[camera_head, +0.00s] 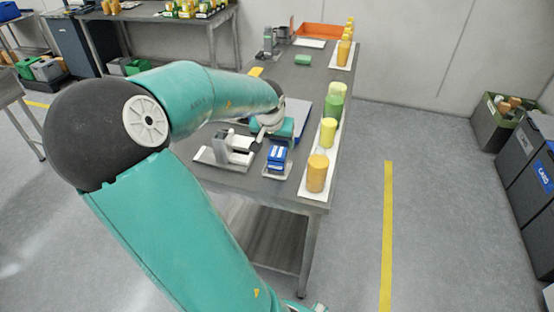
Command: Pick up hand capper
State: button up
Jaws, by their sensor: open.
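My arm reaches over the steel table, and my gripper (263,133) is small at its end, open, just above the table. It is close to a grey and white bench device (232,150) on a flat base, which lies to its left. A blue box-like item (276,158) stands on a small white pad just below and right of my gripper. I cannot tell for certain which of these things is the hand capper. My wrist hides part of the table behind it, and no contact can be made out.
Orange (317,173), yellow (327,132) and green (334,108) containers stand along the table's right edge. A green block (303,60), a grey-green device (269,45) and an orange tray (318,31) are farther back. The floor right of the table is clear around a yellow line (387,235).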

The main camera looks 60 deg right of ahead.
aim_at(277, 152)
jog(key=x, duration=0.6)
jog(key=shift+f, duration=0.1)
jog(key=x, duration=0.5)
jog(key=shift+a+f, duration=0.15)
jog(key=c, duration=1.3)
jog(key=shift+o, duration=0.2)
